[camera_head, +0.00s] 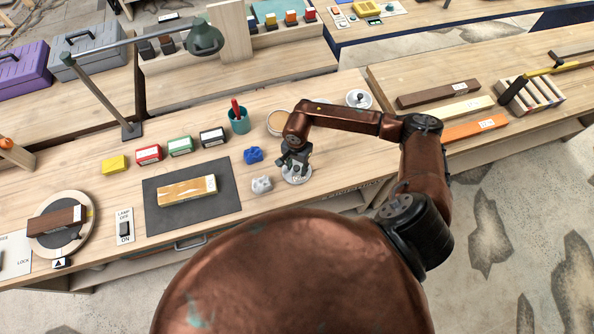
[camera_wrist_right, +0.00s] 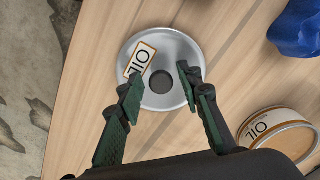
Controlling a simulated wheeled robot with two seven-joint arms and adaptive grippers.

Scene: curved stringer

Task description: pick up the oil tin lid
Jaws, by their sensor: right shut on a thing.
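The oil tin lid (camera_wrist_right: 178,52) is a round silver disc with a white-and-orange OIL label and a dark knob (camera_wrist_right: 161,82) at its centre. It also shows in the head view (camera_head: 298,179), at the bench's front part. My right gripper (camera_head: 293,165) is over it, with its fingers (camera_wrist_right: 162,88) on either side of the knob, shut on the lid. Whether the lid is off the bench is hard to tell. The oil tin (camera_wrist_right: 280,138) is beside it, also in the head view (camera_head: 278,123) behind my gripper. My left gripper is not in view.
A blue crumpled cloth (camera_head: 253,154) and a whitish one (camera_head: 261,185) lie left of the lid. A dark mat (camera_head: 165,219) bears a wooden block (camera_head: 187,190). A green cup (camera_head: 239,122) and a silver round item with a knob (camera_head: 359,98) stand further back.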

